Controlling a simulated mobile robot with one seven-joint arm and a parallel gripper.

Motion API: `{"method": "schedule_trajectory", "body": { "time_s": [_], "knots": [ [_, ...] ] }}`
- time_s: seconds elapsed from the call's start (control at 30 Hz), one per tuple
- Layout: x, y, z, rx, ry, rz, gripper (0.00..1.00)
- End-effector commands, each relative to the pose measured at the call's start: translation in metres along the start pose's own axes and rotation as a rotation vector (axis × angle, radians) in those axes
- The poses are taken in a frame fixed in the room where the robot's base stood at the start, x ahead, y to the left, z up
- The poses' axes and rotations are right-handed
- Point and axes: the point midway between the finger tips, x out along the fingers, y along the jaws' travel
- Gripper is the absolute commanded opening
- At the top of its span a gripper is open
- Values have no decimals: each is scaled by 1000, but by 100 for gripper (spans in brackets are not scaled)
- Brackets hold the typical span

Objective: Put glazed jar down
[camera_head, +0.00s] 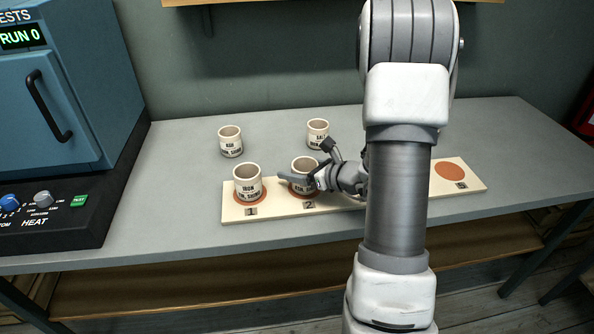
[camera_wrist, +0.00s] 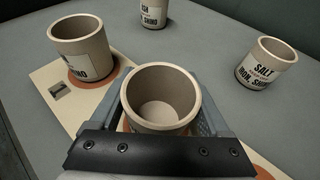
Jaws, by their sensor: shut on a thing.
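The jar in my gripper (camera_head: 311,180) is a pale cup with dark lettering (camera_head: 304,165), open end up. It is over the round orange spot numbered 2 on the cream board (camera_head: 335,203). In the wrist view the same jar (camera_wrist: 160,84) is upright and empty, between the two fingers of my gripper (camera_wrist: 162,122). An orange edge shows beneath it; whether its base touches the board I cannot tell. My arm hides part of the board to the right of it.
A labelled jar (camera_head: 248,182) stands on spot 1, just left. Two more jars, one at the back left (camera_head: 230,141) and one at the back middle (camera_head: 317,132), stand on the grey table (camera_head: 180,160). Spot at the board's right end (camera_head: 449,171) is empty. A blue kiln (camera_head: 70,90) stands left.

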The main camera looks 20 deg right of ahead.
Motion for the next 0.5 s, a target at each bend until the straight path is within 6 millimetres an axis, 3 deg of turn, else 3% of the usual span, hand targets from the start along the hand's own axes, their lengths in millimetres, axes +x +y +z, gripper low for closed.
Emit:
{"method": "schedule_trajectory", "body": {
  "time_s": [0.33, 0.37, 0.47, 0.5],
  "knots": [
    [1, 0, -3, -1, -2, -1, 16],
    [1, 0, -3, -1, -1, -1, 82],
    [1, 0, -2, -1, -1, -1, 100],
    [1, 0, -2, -1, -1, 0, 100]
  ]
}}
